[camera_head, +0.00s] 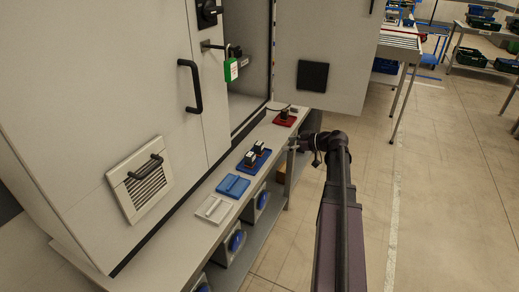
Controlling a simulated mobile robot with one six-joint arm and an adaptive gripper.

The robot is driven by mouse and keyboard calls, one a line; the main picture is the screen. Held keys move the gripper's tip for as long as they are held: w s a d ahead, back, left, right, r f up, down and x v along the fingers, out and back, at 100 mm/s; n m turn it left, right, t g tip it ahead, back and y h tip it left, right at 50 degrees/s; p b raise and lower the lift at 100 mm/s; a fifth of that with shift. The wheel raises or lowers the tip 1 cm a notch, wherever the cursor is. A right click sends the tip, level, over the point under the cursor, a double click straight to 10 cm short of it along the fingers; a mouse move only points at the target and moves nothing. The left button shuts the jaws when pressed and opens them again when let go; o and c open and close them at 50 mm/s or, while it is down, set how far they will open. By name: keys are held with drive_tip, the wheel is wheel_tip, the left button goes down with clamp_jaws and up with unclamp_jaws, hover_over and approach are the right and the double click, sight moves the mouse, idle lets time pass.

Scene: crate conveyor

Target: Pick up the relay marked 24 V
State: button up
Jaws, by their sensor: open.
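Two small dark relays with pale tops stand on a blue tray (243,167) on the narrow bench beside the cabinet: one (258,147) farther back, the other (250,158) nearer. Another small dark relay-like part (284,114) stands on a red tray (288,123) farther along the bench. The markings are too small to read, so I cannot tell which is marked 24 V. My gripper (293,144) is open at the bench's right edge, to the right of the blue tray and apart from the relays. My wrist partly hides it.
A flat blue block (233,186) and a pale one (213,209) lie nearer on the bench. The open cabinet door (335,50) hangs above the far end. A green tag and padlock (230,70) hang on the cabinet.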

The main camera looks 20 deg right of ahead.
sight(263, 144)
drive_tip(key=shift+s+d, duration=0.1)
drive_tip(key=shift+d, duration=0.05)
drive_tip(key=shift+b+x, duration=1.45)
drive_tip(key=shift+x, duration=2.75)
drive_tip(key=shift+f, duration=0.1)
drive_tip(key=shift+b+x, duration=0.9)
drive_tip(key=shift+x, duration=1.7)
drive_tip(key=shift+d, duration=0.15)
clamp_jaws()
